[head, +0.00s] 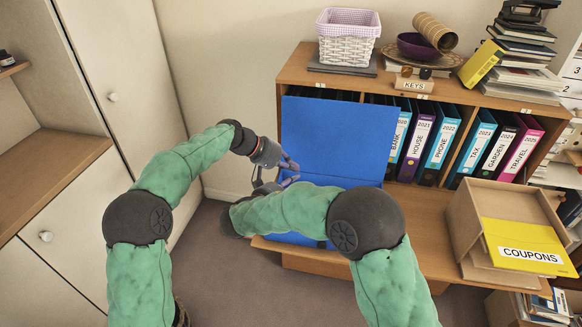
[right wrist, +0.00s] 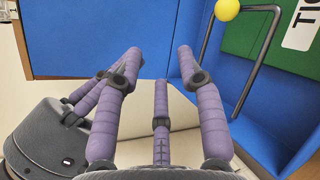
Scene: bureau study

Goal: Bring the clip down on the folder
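A blue folder (head: 325,140) lies open on the low shelf, its cover upright. The right wrist view shows its blue inside (right wrist: 100,35) and the clip (right wrist: 258,75), a dark bent rod with a yellow ball end, standing raised at the right. My right gripper (right wrist: 158,65) has its fingers spread and empty, left of the clip and apart from it. My left gripper (head: 288,160) is at the folder's left side, its fingers small and partly overlapped; I cannot tell whether they touch the cover. My right arm hides much of the folder in the head view.
In the right wrist view, a green sheet with a white label (right wrist: 300,25) lies beyond the clip. A box with a yellow COUPONS label (head: 525,250) stands at the right. Upright binders (head: 440,135) fill the bookcase. Bare shelf (head: 425,215) lies between the folder and that box.

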